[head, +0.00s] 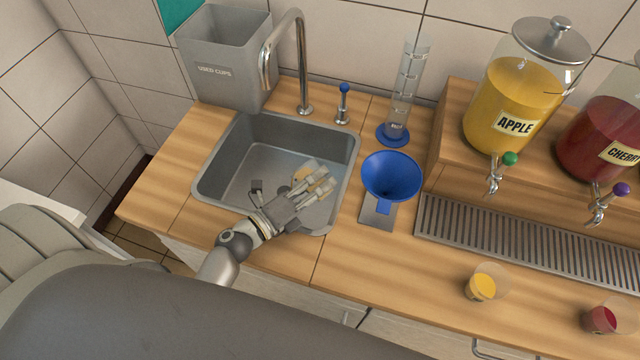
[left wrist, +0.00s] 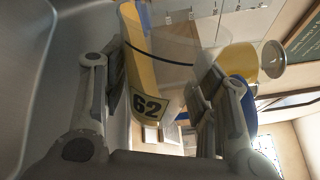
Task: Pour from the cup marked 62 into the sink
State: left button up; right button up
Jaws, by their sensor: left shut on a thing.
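My left gripper (head: 312,185) is over the sink basin (head: 228,168), its fingers shut around a clear cup (head: 304,173). In the left wrist view the label 62 (left wrist: 148,107) shows on this cup, between the two fingers. The cup is tipped well over on its side, and yellow juice (left wrist: 133,50) lies along its lower wall. The fingers hide part of the cup in the head view. I cannot tell whether juice is running out. My right gripper is not in view.
A blue funnel (head: 392,176) and a measuring cylinder (head: 408,85) stand right of the sink. The faucet (head: 303,75) and used-cups bin (head: 222,70) are behind it. A yellow cup (head: 483,283) and a red cup (head: 603,318) stand at the right front.

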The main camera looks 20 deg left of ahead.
pick_arm(q)
jog(key=shift+r+p, duration=0.1)
jog(key=shift+p, duration=0.25)
jog(key=shift+r+n+p, duration=0.1)
jog(key=shift+n+p, duration=0.25)
jog(key=shift+n, duration=0.05)
jog(key=shift+r+p, duration=0.15)
jog(key=shift+p, duration=0.2)
jog(key=shift+a, duration=0.1)
dwell(0.4)
jog(key=shift+w+a+f+n, duration=0.1)
jog(key=shift+a+f+n, duration=0.05)
jog(key=shift+f+n, duration=0.35)
